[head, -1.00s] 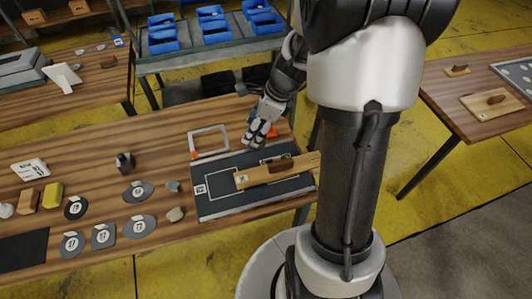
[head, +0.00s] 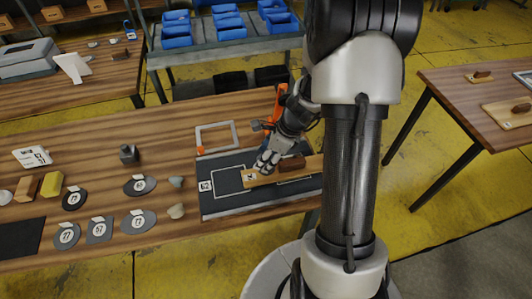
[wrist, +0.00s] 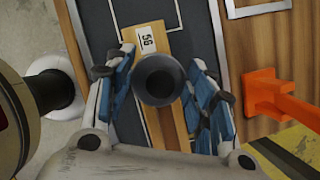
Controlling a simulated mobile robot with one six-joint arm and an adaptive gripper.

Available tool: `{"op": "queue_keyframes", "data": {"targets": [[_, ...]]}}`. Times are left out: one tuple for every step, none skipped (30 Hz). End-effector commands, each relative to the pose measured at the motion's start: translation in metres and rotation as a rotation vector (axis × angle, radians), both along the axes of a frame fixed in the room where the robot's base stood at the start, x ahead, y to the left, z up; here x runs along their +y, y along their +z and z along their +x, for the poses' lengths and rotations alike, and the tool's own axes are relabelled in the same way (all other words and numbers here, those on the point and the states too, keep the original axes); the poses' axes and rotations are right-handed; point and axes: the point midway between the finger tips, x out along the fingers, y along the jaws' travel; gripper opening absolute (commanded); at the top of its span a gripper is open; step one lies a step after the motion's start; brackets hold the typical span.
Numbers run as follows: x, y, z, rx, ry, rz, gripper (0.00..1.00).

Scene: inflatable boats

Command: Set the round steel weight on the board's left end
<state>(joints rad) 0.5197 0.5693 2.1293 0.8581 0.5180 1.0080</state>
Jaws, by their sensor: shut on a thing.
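The wooden board (head: 312,163) lies on a dark mat with a dark brown block (head: 291,164) near its middle. A numbered label marks its left end, which shows in the wrist view as the top end (wrist: 155,40). My gripper (head: 266,163) is low over this left end. In the wrist view my gripper (wrist: 163,82) is shut on the round steel weight (wrist: 158,80), a dark disc between the blue-padded fingers. The weight is above the board just behind the label. Whether it touches the board cannot be told. In the head view my fingers hide it.
The dark mat (head: 212,205) has a white outline and label. A grey frame (head: 232,127) and an orange stand (head: 275,118) are behind it. Stones (head: 177,211), labelled dark patches (head: 137,222) and a small dark block (head: 128,154) lie to the left.

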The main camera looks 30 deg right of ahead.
Motion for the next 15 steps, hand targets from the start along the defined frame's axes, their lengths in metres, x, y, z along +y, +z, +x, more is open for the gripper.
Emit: {"op": "queue_keyframes", "data": {"targets": [[0.000,-0.009,0.000,0.000,-0.001,0.001,0.00],[0.000,-0.014,0.000,-0.001,0.000,0.001,0.00],[0.000,-0.020,0.000,0.000,-0.001,0.001,0.00],[0.000,-0.024,0.000,0.000,-0.001,0.001,0.00],[0.000,-0.028,0.000,0.000,-0.001,0.001,0.00],[0.000,-0.031,0.001,-0.001,0.000,0.000,0.00],[0.000,-0.032,0.001,-0.001,0.000,0.000,0.00],[0.000,-0.033,0.001,-0.002,-0.001,0.000,0.00],[0.000,-0.032,0.001,-0.002,0.000,-0.001,0.00],[0.000,-0.031,0.001,-0.003,0.000,-0.001,0.00],[0.000,-0.031,0.001,-0.003,0.000,-0.001,0.00],[0.000,-0.031,0.001,-0.003,0.000,-0.001,0.00],[0.000,-0.031,0.001,-0.002,0.000,-0.001,0.00],[0.000,-0.031,0.001,-0.002,0.000,-0.001,0.00],[0.000,-0.031,0.001,-0.002,0.000,-0.001,0.00]]}}
